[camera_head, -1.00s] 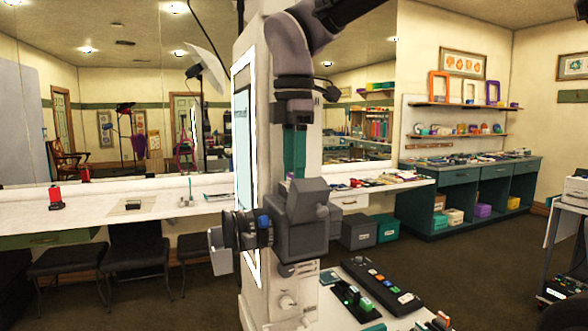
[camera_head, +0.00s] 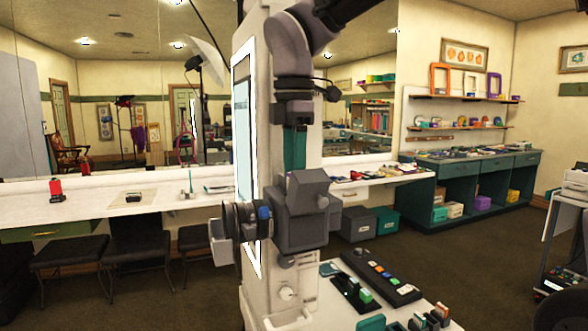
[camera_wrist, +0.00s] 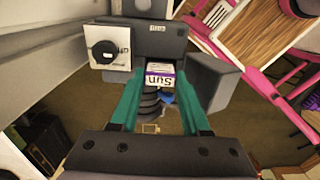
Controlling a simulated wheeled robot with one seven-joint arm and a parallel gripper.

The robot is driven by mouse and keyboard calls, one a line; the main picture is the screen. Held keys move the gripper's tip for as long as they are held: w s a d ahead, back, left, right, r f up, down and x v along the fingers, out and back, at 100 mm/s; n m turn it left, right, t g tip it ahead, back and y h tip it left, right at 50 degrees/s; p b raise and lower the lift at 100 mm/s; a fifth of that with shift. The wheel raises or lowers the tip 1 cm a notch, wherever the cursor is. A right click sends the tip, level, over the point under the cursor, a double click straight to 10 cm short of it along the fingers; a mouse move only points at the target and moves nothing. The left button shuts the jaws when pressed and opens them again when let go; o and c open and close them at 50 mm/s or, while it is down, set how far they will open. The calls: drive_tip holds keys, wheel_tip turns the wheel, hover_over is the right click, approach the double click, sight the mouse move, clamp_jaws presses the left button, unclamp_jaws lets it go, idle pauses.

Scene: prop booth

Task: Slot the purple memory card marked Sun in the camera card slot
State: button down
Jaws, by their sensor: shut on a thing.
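The camera (camera_head: 300,228) is a dark grey boxy body with a round lens pointing left, standing in front of the white column. It also fills part of the wrist view (camera_wrist: 218,88). My gripper (camera_head: 295,166) hangs straight down at the camera's top, its teal fingers touching or nearly touching it. In the wrist view the teal fingers (camera_wrist: 160,95) are shut on the purple memory card (camera_wrist: 160,77), whose white label reads Sun upside down. The card lies against the grey body. The slot is hidden, and I cannot tell how deep the card sits.
A white table at the lower right holds a black tray (camera_head: 352,294), a button panel (camera_head: 378,277) and several small coloured cards (camera_head: 430,317). Behind runs a white counter (camera_head: 90,208) with stools (camera_head: 140,248). A teal cabinet (camera_head: 465,190) stands at the right.

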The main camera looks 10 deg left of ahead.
drive_tip(key=shift+f, duration=0.1)
drive_tip(key=shift+f, duration=0.65)
drive_tip(key=shift+c, duration=1.5)
unclamp_jaws()
drive_tip(key=shift+r, duration=3.5)
